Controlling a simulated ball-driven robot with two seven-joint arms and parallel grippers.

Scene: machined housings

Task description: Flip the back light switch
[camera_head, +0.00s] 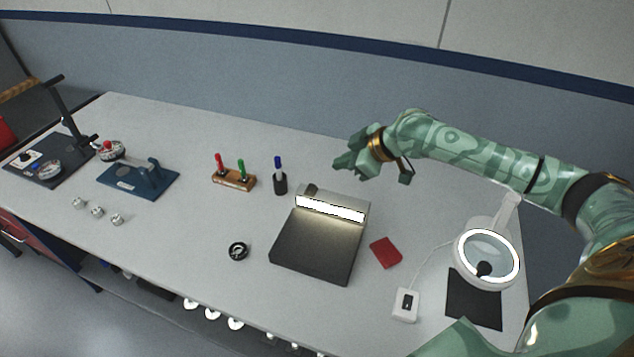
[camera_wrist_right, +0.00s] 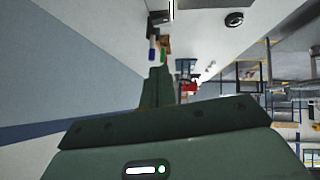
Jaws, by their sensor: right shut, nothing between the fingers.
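A dark slanted box with a grey back housing (camera_head: 318,245) carries a lit white light bar (camera_head: 330,208) near its top. A small dark part (camera_head: 311,190), possibly a switch, sits on the housing's upper left. Part of a bright lit strip shows at the top edge of the right wrist view (camera_wrist_right: 171,9). My right gripper (camera_head: 346,167) is shut and empty, above the table behind the light box, apart from it. Its green fingers also show in the right wrist view (camera_wrist_right: 157,88). My left gripper is out of view.
A lit ring magnifier lamp (camera_head: 487,257) and a white switch box (camera_head: 405,304) stand at the right. A red block (camera_head: 386,252) lies right of the light box. A marker cup (camera_head: 280,183) and wooden marker holder (camera_head: 234,180) stand left of it. The back wall is close.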

